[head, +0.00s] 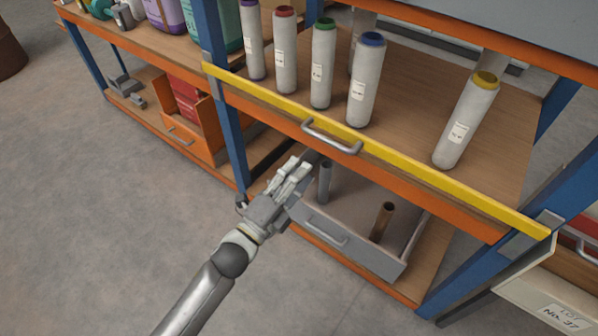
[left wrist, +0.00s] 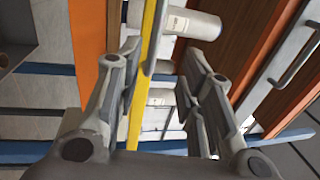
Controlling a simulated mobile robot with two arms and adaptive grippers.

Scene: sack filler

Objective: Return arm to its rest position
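My left gripper (head: 291,178) reaches in from the lower left in the head view, in front of the orange shelf edge and just left of the grey drawer (head: 322,240). In the left wrist view its fingers (left wrist: 160,68) stand apart with nothing held between them. The yellow bar (head: 385,152) with its metal handle (head: 331,137) runs along the shelf front above the gripper. The wrist view also shows the bar behind the fingers. My right gripper is not in view.
Several white cylinders with coloured caps stand on the upper shelf, one with a yellow cap (head: 467,120) at the right. The open grey drawer holds two upright tubes. A blue post (head: 221,95) stands close behind the gripper. Bare floor (head: 90,220) lies to the left.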

